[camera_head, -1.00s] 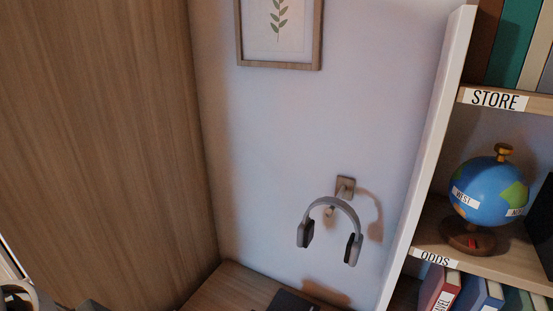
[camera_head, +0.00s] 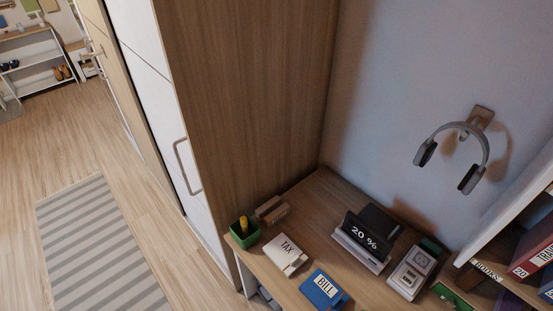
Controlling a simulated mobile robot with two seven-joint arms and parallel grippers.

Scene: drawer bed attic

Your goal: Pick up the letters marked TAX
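The white stack of letters marked TAX (camera_head: 285,255) lies on the wooden desk (camera_head: 318,205), near its front left part. A blue stack marked BILL (camera_head: 323,291) lies to its right, closer to the bottom of the picture. Neither of my grippers shows in the head view.
A green pot (camera_head: 244,233) stands left of the TAX letters, with a small brown object (camera_head: 271,210) behind it. A dark device reading 20 % (camera_head: 364,240) and a grey device (camera_head: 411,272) are to the right. A tall wooden cabinet (camera_head: 245,90) borders the desk. Floor and striped rug (camera_head: 105,245) are clear.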

